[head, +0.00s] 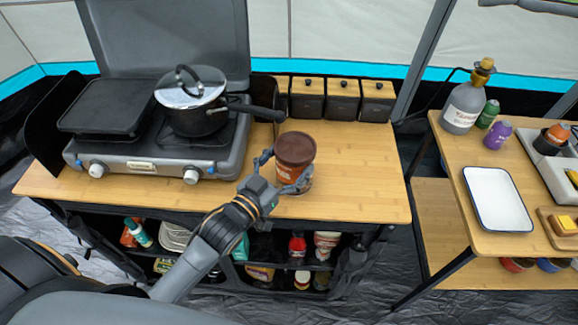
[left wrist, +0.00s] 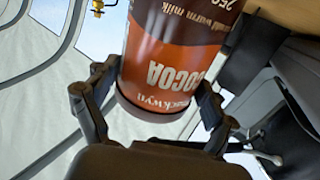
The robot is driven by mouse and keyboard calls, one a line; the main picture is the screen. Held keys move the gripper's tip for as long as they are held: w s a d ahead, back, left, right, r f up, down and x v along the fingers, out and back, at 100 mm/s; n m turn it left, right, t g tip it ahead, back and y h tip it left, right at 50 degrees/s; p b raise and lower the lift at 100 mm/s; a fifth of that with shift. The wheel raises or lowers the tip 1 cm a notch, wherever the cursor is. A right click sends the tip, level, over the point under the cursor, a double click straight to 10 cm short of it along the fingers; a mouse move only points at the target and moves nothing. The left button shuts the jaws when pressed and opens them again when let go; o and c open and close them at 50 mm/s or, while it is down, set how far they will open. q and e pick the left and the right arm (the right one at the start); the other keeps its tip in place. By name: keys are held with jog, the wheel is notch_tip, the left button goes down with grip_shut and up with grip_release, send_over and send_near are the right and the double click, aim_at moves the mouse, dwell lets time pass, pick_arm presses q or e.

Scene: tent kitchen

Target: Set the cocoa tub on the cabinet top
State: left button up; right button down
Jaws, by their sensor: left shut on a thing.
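The cocoa tub (head: 295,150) is a brown and orange cylinder with a dark brown lid, upright over the front right part of the wooden cabinet top (head: 365,185). I cannot tell whether its base touches the wood. My left gripper (head: 282,180) is shut around the tub, one finger on each side. In the left wrist view the tub (left wrist: 170,70) shows its COCOA label between the fingers of my left gripper (left wrist: 150,105). My right gripper is not in view.
A camping stove (head: 155,150) with a lidded pot (head: 198,105) takes up the cabinet's left part. Several dark canisters (head: 342,100) line its back edge. The wood right of the tub is clear. A second table (head: 480,235) with a white tray (head: 497,198) stands at the right.

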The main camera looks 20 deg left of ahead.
pick_arm(q)
jog(key=shift+r, duration=0.15)
jog(key=o, duration=1.7)
jog(key=shift+f, duration=0.25)
jog(key=shift+r, duration=0.2)
jog(key=shift+b+v, duration=1.05)
jog(key=shift+v, duration=5)
